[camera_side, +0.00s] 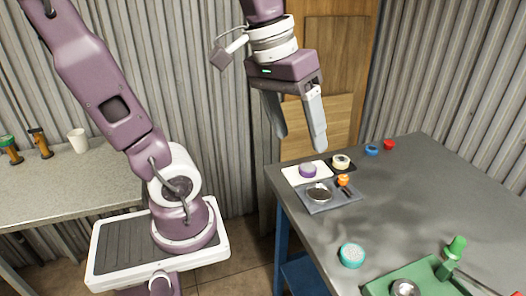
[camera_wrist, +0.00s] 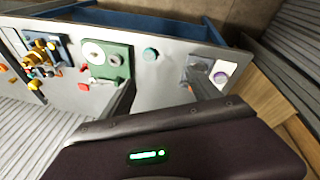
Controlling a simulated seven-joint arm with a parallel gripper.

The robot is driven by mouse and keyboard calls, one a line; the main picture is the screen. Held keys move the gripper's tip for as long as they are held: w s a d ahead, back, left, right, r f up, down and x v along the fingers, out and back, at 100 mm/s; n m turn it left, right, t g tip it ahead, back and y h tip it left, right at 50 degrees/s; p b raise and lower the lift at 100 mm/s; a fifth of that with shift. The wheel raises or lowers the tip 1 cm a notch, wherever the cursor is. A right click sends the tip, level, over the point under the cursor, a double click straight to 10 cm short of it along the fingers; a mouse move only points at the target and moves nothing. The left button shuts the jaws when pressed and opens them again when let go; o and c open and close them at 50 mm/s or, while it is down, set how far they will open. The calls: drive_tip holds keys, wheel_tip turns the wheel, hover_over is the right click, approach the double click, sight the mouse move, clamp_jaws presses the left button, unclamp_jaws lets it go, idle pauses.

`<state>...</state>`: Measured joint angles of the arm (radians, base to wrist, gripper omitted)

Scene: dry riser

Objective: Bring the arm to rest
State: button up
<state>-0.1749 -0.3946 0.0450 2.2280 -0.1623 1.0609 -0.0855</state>
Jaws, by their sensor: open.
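My purple arm hangs down from the top of the side view, clear of the objects on the table.
Below my gripper are a white tile with a purple-ringed piece (camera_side: 308,170), a grey tray (camera_side: 338,204) and a small orange piece (camera_side: 343,180). A teal round piece (camera_side: 352,255) and a green tray (camera_side: 425,281) lie nearer. A white cup (camera_side: 78,140) stands on the left counter.

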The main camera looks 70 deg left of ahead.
drive_tip(key=s+d+f+m+t+y, duration=0.1)
drive_tip(key=s+f+m+t, duration=0.1)
drive_tip(key=s+m, duration=0.2)
drive_tip(key=shift+s+f, duration=0.35)
drive_tip(key=shift+s, duration=0.85)
